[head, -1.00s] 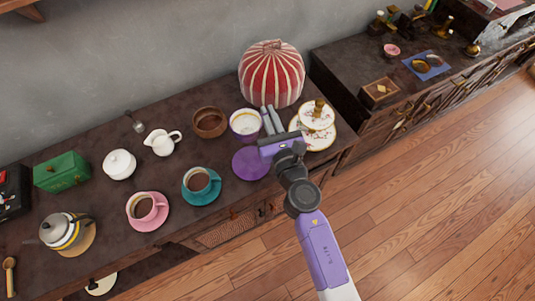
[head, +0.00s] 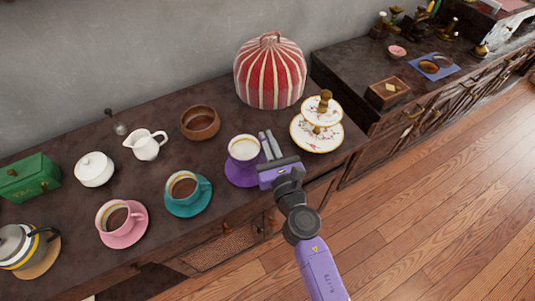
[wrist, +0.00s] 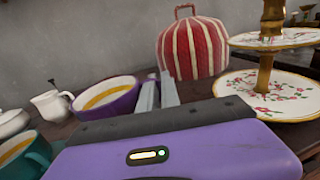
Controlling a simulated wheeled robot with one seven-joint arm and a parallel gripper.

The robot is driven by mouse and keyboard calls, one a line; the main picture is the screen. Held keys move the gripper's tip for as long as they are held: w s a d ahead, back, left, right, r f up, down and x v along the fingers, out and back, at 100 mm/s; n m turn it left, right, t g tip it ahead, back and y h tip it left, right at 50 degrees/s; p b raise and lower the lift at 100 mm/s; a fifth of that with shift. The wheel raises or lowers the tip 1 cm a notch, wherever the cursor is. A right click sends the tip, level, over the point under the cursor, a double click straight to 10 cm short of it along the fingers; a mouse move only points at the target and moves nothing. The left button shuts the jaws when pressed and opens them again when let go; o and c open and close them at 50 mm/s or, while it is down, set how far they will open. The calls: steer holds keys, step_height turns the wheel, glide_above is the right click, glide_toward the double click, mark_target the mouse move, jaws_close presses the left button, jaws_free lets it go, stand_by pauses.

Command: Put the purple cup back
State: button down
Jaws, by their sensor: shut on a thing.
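The purple cup (head: 244,150), white inside, is upright over the purple saucer (head: 238,178). I cannot tell whether its base touches the saucer. My gripper (head: 266,145) comes in from the right, shut on the cup's right side; the grip point is mostly hidden. In the wrist view the cup (wrist: 112,101) is left of the fingers (wrist: 158,92), with a yellowish band inside its rim.
The teal cup (head: 183,186) stands left of the purple saucer, and the pink cup (head: 115,217) farther left. A brown bowl (head: 200,122) is behind. A two-tier floral stand (head: 317,133) is close on the right, and a red striped cosy (head: 270,75) stands behind.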

steer(key=shift+f+b, duration=1.95)
steer(key=shift+f, duration=0.05)
steer(key=shift+f, duration=0.2)
steer(key=c, duration=1.6)
jaws_free()
steer(key=shift+r, duration=0.1)
steer(key=shift+r, duration=0.2)
steer(key=v, duration=1.2)
steer(key=shift+f, duration=0.1)
